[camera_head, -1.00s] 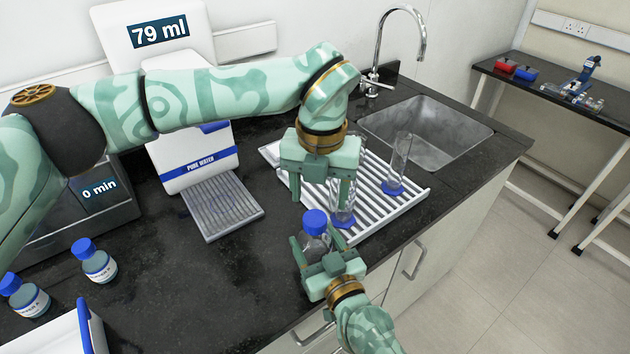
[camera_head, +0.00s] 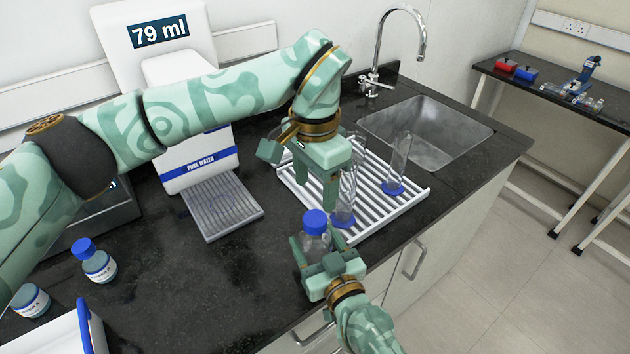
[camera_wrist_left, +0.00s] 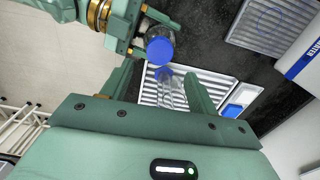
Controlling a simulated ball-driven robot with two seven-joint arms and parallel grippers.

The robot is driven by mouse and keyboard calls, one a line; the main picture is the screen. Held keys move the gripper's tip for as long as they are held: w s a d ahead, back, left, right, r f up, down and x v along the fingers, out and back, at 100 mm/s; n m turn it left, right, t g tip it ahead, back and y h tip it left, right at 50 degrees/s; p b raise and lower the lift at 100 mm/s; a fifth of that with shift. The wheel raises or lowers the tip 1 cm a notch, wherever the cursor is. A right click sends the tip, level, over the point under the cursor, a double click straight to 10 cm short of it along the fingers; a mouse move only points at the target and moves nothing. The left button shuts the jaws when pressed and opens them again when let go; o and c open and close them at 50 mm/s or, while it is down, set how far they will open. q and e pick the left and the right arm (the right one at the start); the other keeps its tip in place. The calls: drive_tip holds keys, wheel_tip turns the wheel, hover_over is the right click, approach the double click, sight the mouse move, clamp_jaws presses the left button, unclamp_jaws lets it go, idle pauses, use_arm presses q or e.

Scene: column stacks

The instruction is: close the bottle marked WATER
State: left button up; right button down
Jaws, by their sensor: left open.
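A clear bottle (camera_head: 317,243) with a blue cap (camera_head: 315,222) on its top stands at the counter's front edge; its label is not readable. My right gripper (camera_head: 318,260) is closed around its body. The left wrist view also shows the blue cap (camera_wrist_left: 160,50) and part of the bottle (camera_wrist_left: 160,30). I cannot tell how tight the cap is. My left gripper (camera_head: 316,190) is open and empty, pointing down above and behind the bottle, apart from the cap. Its two fingers show in the left wrist view (camera_wrist_left: 160,75).
A white drying rack (camera_head: 415,198) with glass cylinders (camera_head: 400,160) stands behind the bottle, before the sink (camera_head: 425,130). A PURE WATER dispenser (camera_head: 200,170) is at the back. The counter's middle is clear.

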sight(315, 218)
use_arm(q)
drive_tip(key=shift+f, duration=4)
drive_tip(key=shift+c, duration=0.3)
